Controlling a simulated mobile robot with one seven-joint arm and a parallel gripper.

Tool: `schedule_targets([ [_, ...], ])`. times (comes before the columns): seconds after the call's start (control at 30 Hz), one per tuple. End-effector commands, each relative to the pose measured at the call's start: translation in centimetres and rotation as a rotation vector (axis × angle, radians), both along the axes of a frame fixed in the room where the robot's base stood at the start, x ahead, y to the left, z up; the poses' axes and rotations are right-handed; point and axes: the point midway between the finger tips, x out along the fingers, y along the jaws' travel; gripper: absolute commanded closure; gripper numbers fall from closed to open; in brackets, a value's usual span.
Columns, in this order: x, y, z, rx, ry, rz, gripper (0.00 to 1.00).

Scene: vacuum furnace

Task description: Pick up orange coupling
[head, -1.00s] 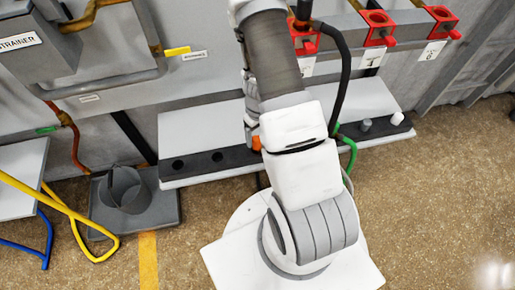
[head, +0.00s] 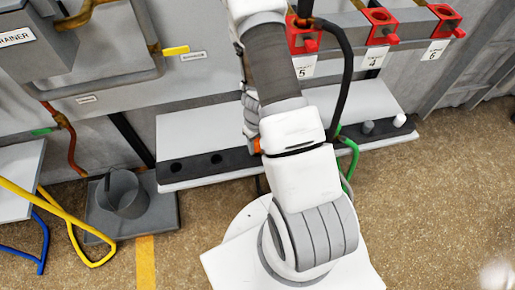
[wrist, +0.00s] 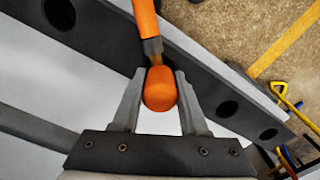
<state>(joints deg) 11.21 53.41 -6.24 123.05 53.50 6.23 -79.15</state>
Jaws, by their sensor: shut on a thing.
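The orange coupling (wrist: 160,90) sits between the two fingers of my gripper (wrist: 160,84) in the wrist view, and the gripper is shut on it. It has a rounded orange end, a grey-brown neck and a longer orange part (wrist: 146,18) running out of the top of the picture. A small orange patch (head: 256,146) shows beside my arm in the head view. My arm hides most of the gripper and coupling there.
A pale shelf (head: 205,128) has a dark front strip with round holes. Red-framed sockets (head: 379,24) are on the wall above. A grey cup on a plate (head: 122,193) and yellow handles (head: 75,225) are at left. Open floor (head: 430,210) lies at right.

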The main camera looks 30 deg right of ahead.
Motion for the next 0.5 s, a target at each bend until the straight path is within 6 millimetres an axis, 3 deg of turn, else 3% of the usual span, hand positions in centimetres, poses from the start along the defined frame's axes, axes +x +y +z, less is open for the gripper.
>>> schedule_targets([
  [0.03, 0.0, 0.0, 0.01, 0.0, 0.0, 0.0, 0.83],
  [0.13, -0.01, 0.0, 0.01, 0.0, 0.0, 0.0, 1.0],
  [0.5, 0.01, -0.01, 0.1, 0.0, 0.0, 0.0, 1.0],
])
